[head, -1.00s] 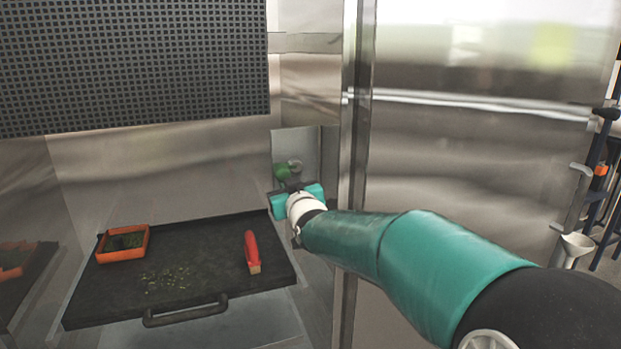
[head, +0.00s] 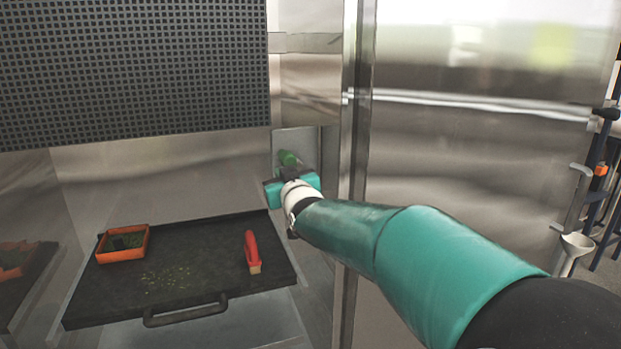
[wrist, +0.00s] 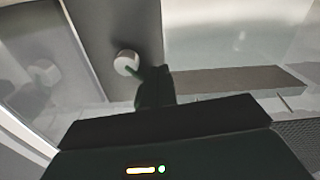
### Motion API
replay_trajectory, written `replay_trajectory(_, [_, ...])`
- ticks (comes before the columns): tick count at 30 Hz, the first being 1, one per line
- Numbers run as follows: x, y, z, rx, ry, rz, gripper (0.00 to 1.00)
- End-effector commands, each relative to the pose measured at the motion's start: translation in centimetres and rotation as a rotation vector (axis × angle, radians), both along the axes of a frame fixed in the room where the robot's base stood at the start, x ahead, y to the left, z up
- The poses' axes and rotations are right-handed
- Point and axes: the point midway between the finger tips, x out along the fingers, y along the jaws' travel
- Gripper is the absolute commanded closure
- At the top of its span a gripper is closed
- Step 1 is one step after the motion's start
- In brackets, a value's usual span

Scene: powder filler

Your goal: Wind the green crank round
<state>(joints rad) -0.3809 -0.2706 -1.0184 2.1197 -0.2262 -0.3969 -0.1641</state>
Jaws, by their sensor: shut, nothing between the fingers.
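The green crank (head: 288,158) sits on a steel panel in the recess at the back, right of the tray. My gripper (head: 290,174) is shut, right in front of and just below the crank, and hides part of it. Whether it touches the crank cannot be told. In the wrist view a pale round hub (wrist: 126,63) shows on the panel. A dark greenish shape beside it reaches toward the hub; it is too dark to tell crank handle from fingers.
A black tray (head: 210,262) with a front handle holds an orange box (head: 123,255), a red-handled brush (head: 251,252) and scattered green bits. A dark perforated panel (head: 130,60) hangs above. A steel wall edge (head: 355,140) stands close right of the crank.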

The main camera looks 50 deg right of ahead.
Motion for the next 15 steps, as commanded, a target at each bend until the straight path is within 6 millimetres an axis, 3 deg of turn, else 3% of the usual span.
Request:
replay_trajectory(5, [-0.3,0.1,-0.6,0.003,0.0,-0.003,1.0])
replay_trajectory(15, [-3.0,1.5,-0.6,0.005,0.001,-0.006,1.0])
